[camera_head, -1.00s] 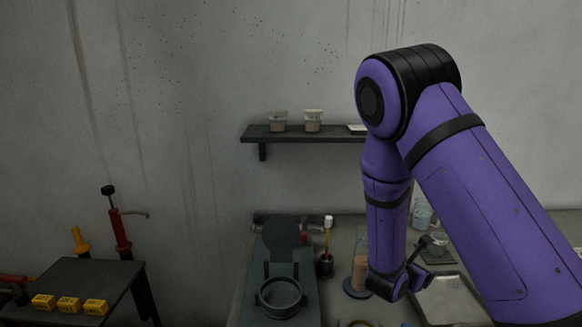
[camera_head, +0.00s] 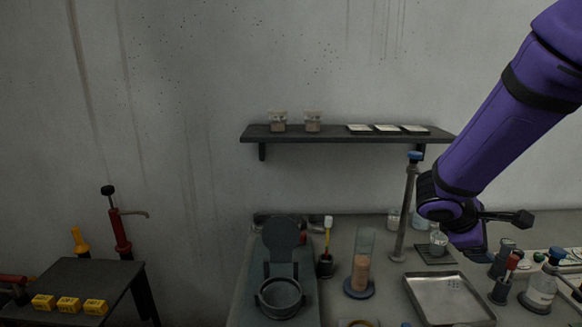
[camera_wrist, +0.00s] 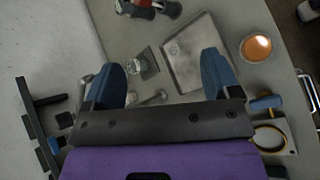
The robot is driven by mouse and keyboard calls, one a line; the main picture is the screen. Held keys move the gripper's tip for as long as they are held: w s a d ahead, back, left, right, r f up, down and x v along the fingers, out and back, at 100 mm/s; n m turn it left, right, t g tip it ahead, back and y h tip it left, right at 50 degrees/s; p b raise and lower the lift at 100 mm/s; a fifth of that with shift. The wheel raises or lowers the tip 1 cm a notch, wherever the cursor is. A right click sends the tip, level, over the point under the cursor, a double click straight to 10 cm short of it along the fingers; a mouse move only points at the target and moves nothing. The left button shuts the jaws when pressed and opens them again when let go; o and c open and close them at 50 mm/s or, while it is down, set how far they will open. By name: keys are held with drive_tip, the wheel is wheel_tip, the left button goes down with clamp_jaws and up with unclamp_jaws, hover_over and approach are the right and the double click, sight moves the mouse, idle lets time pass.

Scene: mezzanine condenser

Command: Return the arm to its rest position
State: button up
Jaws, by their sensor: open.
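My purple arm (camera_head: 510,115) enters the head view from the upper right. It bends at a black joint above the right part of the bench. My gripper (camera_wrist: 162,76) shows in the wrist view with two blue fingers spread wide apart and nothing between them. It hangs above the bench, with a metal tray (camera_wrist: 196,52) and a small glass vessel (camera_wrist: 148,68) visible beyond the fingers. In the head view the fingertips cannot be clearly made out.
The bench holds a shallow metal tray (camera_head: 447,298), a glass cylinder (camera_head: 363,262), a tall blue-capped stand (camera_head: 405,205) and a round-lidded device (camera_head: 281,270). A wall shelf (camera_head: 330,134) carries jars and flat plates. A side table (camera_head: 95,275) bears yellow blocks.

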drive_tip(key=s+a+r+m+t+y, duration=0.1)
drive_tip(key=s+a+r+m+y, duration=0.3)
drive_tip(key=s+r, duration=0.3)
drive_tip(key=s+a+r+m+t+y, duration=0.2)
drive_tip(key=s+a+r+m+y, duration=0.2)
drive_tip(key=s+r+m, duration=0.3)
drive_tip(key=s+y, duration=0.1)
drive_tip(key=s, duration=0.4)
drive_tip(key=shift+s+y, duration=0.15)
drive_tip(key=shift+y, duration=0.25)
drive_tip(key=shift+a, duration=0.1)
